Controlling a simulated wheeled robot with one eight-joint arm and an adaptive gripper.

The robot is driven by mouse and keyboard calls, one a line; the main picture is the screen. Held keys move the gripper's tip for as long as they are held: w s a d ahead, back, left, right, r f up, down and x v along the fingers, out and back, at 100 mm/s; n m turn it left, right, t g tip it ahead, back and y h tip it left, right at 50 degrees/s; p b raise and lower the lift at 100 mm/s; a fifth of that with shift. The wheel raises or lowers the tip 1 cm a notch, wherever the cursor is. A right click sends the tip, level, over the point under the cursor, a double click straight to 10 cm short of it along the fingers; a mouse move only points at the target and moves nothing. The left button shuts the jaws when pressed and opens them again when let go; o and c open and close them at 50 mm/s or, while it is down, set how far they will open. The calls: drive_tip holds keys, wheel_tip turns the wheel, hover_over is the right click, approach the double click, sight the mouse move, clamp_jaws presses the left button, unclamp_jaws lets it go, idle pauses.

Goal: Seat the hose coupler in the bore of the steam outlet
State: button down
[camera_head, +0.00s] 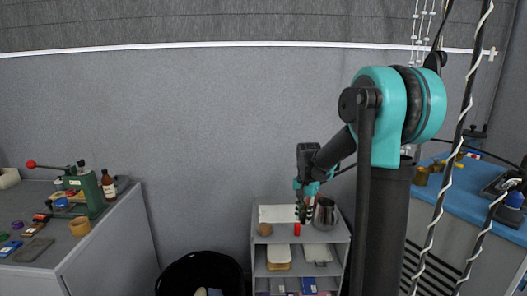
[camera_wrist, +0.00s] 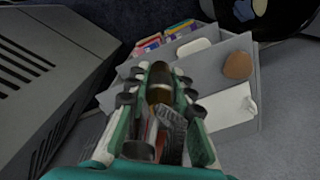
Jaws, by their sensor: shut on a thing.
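My gripper (camera_head: 303,212) hangs at the end of my arm, in front of or over the grey shelf unit in the head view. In the wrist view, my gripper's fingers (camera_wrist: 160,82) are closed around a dark, brass-coloured rounded piece (camera_wrist: 160,93). It looks like the hose coupler, though the fingers hide most of it. A steam outlet with a bore cannot be made out for certain in either view. A metal pitcher (camera_head: 325,214) stands just right of my gripper in the head view.
A grey bench (camera_head: 115,235) with a green press is at left. A blue counter (camera_head: 465,208) is at right.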

drive_tip(key=w+d+f+n, duration=0.1)
drive_tip(key=d+f+n, duration=0.1)
drive_tip(key=f, duration=0.6)
drive_tip(key=w+d+f+n, duration=0.1)
drive_tip(key=d+f+n, duration=0.1)
drive_tip(key=f+n, duration=0.3)
wheel_tip(320, 180, down, 4)
drive_tip(key=shift+r, duration=0.15)
drive_tip(key=shift+w, duration=0.1)
